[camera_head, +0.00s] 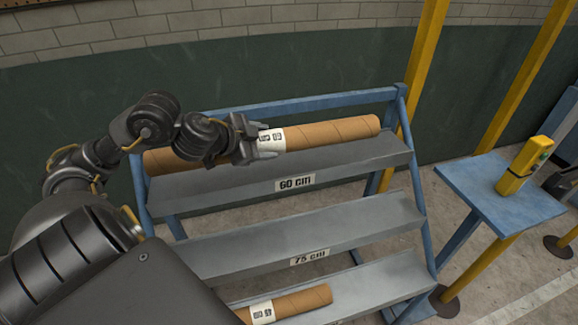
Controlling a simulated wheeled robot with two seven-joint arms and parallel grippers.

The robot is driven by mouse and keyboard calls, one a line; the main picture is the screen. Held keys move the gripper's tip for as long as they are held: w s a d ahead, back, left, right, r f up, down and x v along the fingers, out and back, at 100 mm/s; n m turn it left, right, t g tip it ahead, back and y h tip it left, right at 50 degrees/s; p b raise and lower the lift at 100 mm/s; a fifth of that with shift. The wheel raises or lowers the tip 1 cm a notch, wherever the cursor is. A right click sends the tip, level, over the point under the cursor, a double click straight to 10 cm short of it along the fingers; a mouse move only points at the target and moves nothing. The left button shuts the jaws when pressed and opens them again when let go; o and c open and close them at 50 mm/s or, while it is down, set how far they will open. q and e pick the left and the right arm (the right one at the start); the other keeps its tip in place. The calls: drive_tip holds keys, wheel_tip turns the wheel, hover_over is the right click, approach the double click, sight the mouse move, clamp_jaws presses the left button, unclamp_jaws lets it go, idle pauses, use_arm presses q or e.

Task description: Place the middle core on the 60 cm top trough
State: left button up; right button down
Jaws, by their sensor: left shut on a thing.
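A long brown cardboard core (330,132) with a white label lies lengthwise along the top trough (360,156) of the blue-framed rack, whose front plate reads 60 cm. My left gripper (262,142) is shut on this core near its label. The arm hides part of the core's left half. I cannot tell whether the core rests on the trough or hangs just above it. The middle trough (370,226), marked 75 cm, is empty. Another labelled brown core (305,300) lies on the lowest trough (385,284), its left part hidden by my arm. My right gripper is out of view.
A blue side table (470,185) stands right of the rack and carries a yellow handheld device (523,168). Yellow posts (417,75) rise behind and beside the rack. A dark green and brick wall (280,70) is behind. Some bare floor shows between rack and table.

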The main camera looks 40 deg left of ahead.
use_arm(q)
drive_tip(key=shift+a+r, duration=0.4)
drive_tip(key=shift+r, duration=0.05)
drive_tip(key=shift+w+a+f+n, duration=0.1)
drive_tip(key=shift+w+n, duration=0.15)
drive_tip(key=shift+n, duration=0.05)
drive_tip(key=a+r+x, duration=0.1)
drive_tip(key=x, duration=0.7)
hover_over(293, 164)
drive_tip(key=s, duration=0.1)
wheel_tip(293, 164, down, 6)
drive_tip(key=shift+r+b, duration=0.2)
drive_tip(key=shift+b, duration=0.25)
drive_tip(key=shift+w+f, duration=0.45)
drive_tip(key=shift+f, duration=0.05)
wheel_tip(293, 164, down, 3)
drive_tip(key=shift+w+f, duration=0.15)
drive_tip(key=o, duration=1.4)
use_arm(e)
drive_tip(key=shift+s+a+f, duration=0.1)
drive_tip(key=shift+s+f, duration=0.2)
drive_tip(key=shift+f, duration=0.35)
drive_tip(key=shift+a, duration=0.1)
